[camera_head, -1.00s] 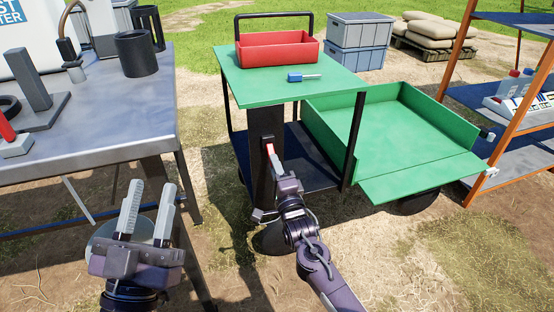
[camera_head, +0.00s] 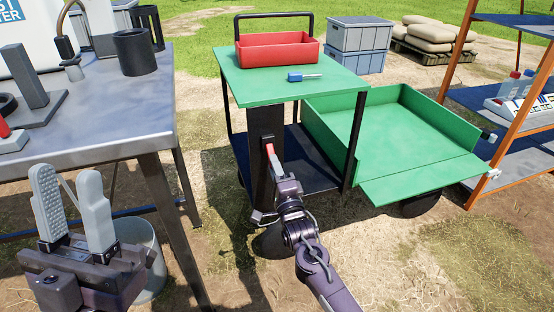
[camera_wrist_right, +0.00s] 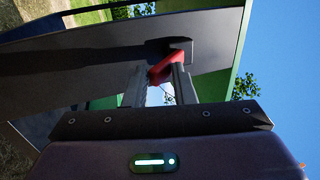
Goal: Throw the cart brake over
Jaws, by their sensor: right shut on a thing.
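The green-topped cart (camera_head: 250,92) stands in the middle of the head view, with a dark upright panel (camera_head: 262,130) on its near side. The cart brake is a red lever (camera_head: 270,152) on that panel; it also shows in the right wrist view (camera_wrist_right: 161,71). My right gripper (camera_head: 274,165) is shut on the red lever, its fingers (camera_wrist_right: 162,85) on either side of it. The fingers hide part of the lever. My left gripper (camera_head: 75,205) is open and empty, low at the left, in front of the metal table.
A metal workbench (camera_head: 100,130) stands at the left, a bucket (camera_head: 150,262) below it near my left gripper. A red toolbox (camera_head: 277,48) and blue screwdriver (camera_head: 303,77) lie on the cart top. A green trailer bed (camera_head: 405,130) and orange shelf (camera_head: 508,130) stand right.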

